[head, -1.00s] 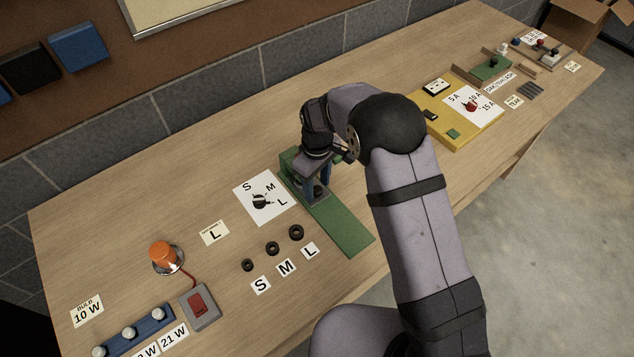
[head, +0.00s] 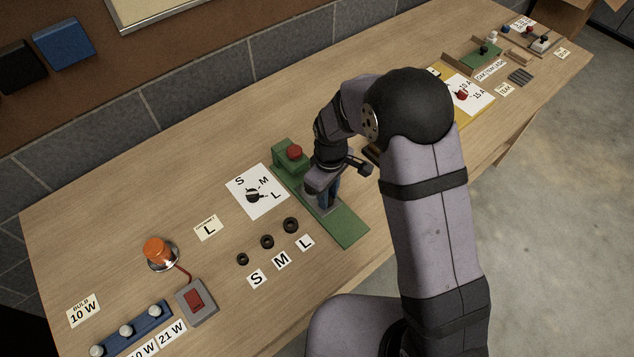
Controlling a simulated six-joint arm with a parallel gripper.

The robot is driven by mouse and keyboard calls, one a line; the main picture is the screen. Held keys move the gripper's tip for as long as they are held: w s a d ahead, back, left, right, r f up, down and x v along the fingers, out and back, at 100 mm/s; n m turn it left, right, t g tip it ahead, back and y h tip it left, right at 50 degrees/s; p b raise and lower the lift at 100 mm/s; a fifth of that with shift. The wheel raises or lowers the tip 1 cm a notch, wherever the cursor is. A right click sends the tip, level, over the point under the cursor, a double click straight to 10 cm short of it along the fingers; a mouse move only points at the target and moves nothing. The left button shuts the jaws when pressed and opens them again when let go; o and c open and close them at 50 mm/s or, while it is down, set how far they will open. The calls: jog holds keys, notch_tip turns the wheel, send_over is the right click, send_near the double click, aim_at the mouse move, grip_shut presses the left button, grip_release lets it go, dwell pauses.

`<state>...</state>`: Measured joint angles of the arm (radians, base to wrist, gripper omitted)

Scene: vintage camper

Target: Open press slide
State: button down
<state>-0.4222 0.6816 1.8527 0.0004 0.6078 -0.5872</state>
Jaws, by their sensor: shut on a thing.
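The press is a green block (head: 284,163) with a red knob (head: 295,152) on top, at the far end of a long green base (head: 348,228) in the middle of the bench. A grey slide (head: 318,211) sits on the base in front of the block, apart from it. My gripper (head: 326,204), with blue fingers, points down over the slide and is shut on a part of it. The fingers and wrist hide the gripped part and most of the slide.
Left of the base lie a white S/M/L dial card (head: 257,191) and several dark rings (head: 267,242) with letter cards. An orange lamp (head: 158,252) and a red switch box (head: 196,301) are at lower left. A yellow panel (head: 459,115) stands to the right.

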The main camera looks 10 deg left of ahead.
jog(key=s+d, duration=0.3)
jog(key=c, duration=1.5)
grip_release()
jog(key=shift+o, duration=0.2)
jog(key=shift+r, duration=0.1)
notch_tip(320, 180, up, 7)
jog(key=b, duration=0.2)
jog(key=shift+r, duration=0.15)
